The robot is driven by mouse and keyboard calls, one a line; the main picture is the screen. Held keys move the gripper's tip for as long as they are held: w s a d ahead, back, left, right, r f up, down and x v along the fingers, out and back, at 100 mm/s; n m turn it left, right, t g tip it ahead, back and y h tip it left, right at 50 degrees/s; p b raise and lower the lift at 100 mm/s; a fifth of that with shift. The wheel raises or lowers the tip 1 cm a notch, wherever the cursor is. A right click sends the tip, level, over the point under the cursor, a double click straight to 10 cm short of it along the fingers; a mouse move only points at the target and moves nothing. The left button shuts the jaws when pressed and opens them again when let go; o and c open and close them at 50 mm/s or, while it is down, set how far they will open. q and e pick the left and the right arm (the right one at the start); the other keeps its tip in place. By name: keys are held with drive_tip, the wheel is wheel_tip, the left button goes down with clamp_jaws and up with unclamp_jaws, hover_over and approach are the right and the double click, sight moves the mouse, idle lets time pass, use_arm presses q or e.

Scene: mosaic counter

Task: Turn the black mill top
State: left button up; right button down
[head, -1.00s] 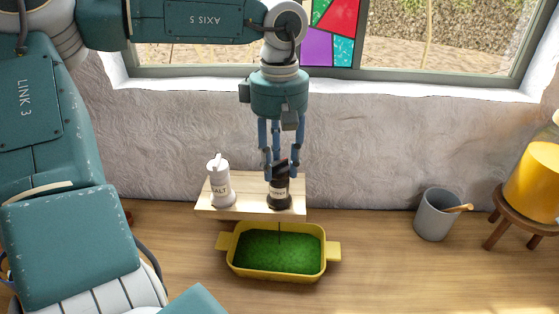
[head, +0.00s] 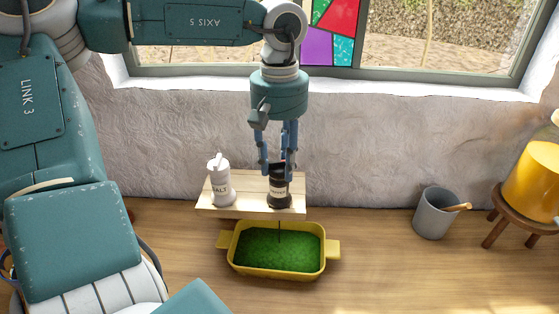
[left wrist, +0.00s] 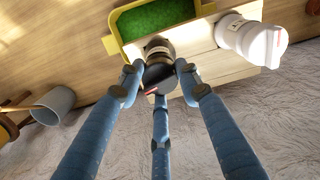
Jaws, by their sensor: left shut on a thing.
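The black mill (head: 279,195), with a pale label, stands upright on the light wooden board (head: 236,211). Its black top (head: 278,170) sits between the fingers of my left gripper (head: 277,166), which reaches down from above. In the left wrist view the fingers (left wrist: 159,76) close around the black top (left wrist: 155,77), which has a small red and white mark; the mill's body (left wrist: 157,47) shows beyond it. A thin dark line (head: 279,232) runs from below the mill down to the green-filled yellow dish (head: 234,266). My right gripper is not in view.
A white salt mill (head: 220,187) stands left of the black mill on the board. A grey cup (head: 435,215) and a yellow pot (head: 533,182) on a brown stool stand to the right. The rough wall and window are behind. The counter between dish and cup is clear.

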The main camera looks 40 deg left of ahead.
sight(279, 162)
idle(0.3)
use_arm(q)
drive_tip(key=o, duration=1.2)
wheel_tip(279, 162, up, 12)
